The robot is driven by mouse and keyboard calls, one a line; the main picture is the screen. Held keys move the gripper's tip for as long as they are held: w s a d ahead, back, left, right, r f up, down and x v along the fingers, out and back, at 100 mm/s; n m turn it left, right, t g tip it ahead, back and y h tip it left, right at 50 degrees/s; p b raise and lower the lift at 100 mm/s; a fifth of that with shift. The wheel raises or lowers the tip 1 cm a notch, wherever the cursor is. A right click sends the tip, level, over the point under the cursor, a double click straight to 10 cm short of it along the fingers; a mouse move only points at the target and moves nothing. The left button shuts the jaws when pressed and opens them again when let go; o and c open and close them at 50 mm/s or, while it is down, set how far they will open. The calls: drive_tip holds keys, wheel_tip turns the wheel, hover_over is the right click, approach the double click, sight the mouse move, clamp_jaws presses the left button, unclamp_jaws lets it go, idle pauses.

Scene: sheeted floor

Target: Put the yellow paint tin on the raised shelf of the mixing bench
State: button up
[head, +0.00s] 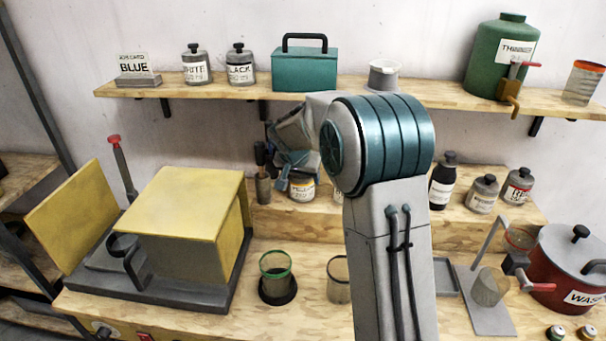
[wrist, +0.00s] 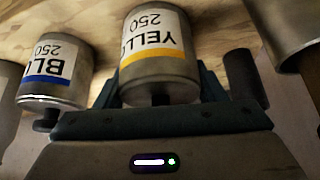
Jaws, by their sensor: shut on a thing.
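The yellow paint tin (head: 302,188), grey with a white label and yellow band, is at the raised plywood shelf (head: 275,217) of the mixing bench, left of my arm. In the wrist view the tin (wrist: 160,62) sits between the two fingers of my gripper (wrist: 160,85), its label reading YELLO and 250. My gripper (head: 298,168) is shut on it from above and behind in the head view, with the arm links partly covering the area. Whether the tin's base touches the shelf I cannot tell.
A blue-banded tin (wrist: 55,72) stands close beside the held tin. A dark-handled item (head: 263,175) is just left of it. A black bottle (head: 442,180) and grey tins stand right on the raised shelf. A wall shelf (head: 350,90) runs above. A yellow-lidded machine (head: 185,215) fills the left.

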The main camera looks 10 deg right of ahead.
drive_tip(key=shift+f, duration=0.1)
drive_tip(key=o, duration=1.2)
drive_tip(key=shift+o, duration=0.2)
drive_tip(key=shift+r, duration=0.2)
drive_tip(key=b+v, duration=0.2)
drive_tip(key=v, duration=0.9)
drive_tip(key=s+d+f+n+g+y, duration=0.1)
drive_tip(key=s+f+n, duration=0.2)
drive_tip(key=s, duration=1.3)
drive_tip(key=s+d+f+n+y, duration=0.1)
drive_tip(key=s+f+n+y, duration=0.1)
drive_tip(key=s, duration=1.4)
drive_tip(key=shift+s+f+n+g, duration=0.25)
drive_tip(key=shift+f+n+g, duration=0.15)
drive_tip(key=shift+f, duration=0.45)
drive_tip(key=shift+d, duration=0.15)
